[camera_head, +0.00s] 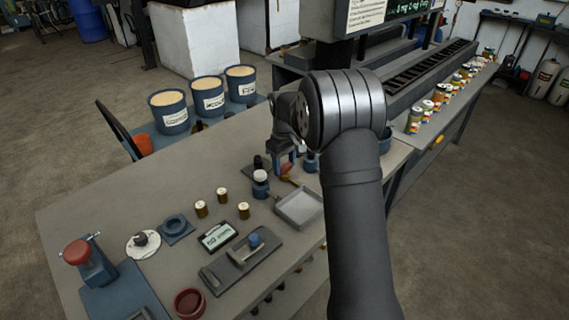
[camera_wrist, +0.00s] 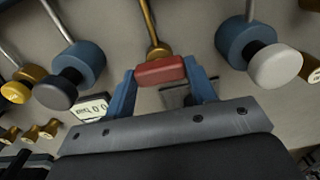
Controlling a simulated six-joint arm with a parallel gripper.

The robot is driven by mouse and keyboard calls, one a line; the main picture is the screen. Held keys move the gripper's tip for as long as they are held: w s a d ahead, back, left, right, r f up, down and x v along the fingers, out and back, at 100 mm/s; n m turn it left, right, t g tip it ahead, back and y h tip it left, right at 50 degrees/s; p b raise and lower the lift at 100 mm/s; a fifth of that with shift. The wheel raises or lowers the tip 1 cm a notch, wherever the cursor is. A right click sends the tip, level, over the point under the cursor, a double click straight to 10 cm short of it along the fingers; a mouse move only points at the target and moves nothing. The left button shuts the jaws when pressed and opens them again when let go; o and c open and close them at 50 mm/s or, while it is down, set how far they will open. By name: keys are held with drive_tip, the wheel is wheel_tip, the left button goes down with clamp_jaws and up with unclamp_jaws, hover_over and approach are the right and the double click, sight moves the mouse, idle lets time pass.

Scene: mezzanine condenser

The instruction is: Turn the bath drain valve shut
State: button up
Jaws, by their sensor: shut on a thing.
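A red handle (camera_wrist: 160,71), which I take to be the bath drain valve's, sits on a brass-coloured stem (camera_wrist: 151,30) in the wrist view. My gripper (camera_wrist: 161,80) has its two blue fingers on either side of the handle and is shut on it. In the head view my gripper (camera_head: 286,158) points down over the back of the bench, and the red handle (camera_head: 287,169) shows small below the fingers. The arm hides much of the area to its right. I cannot tell from these frames how far the valve is turned.
A white-knobbed blue fitting (camera_wrist: 246,43) and a dark-knobbed one (camera_wrist: 78,66) stand close on either side. On the bench (camera_head: 75,210) are a grey tray (camera_head: 299,207), several small brass pieces (camera_head: 222,194) and a red-topped device (camera_head: 77,253). Blue buckets (camera_head: 208,97) stand behind.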

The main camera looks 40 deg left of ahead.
sight(284, 165)
drive_tip(key=o, duration=1)
wheel_tip(284, 165, up, 18)
drive_tip(key=shift+f, duration=0.25)
wheel_tip(284, 165, down, 18)
drive_tip(key=shift+r, duration=0.25)
idle(0.4)
idle(0.4)
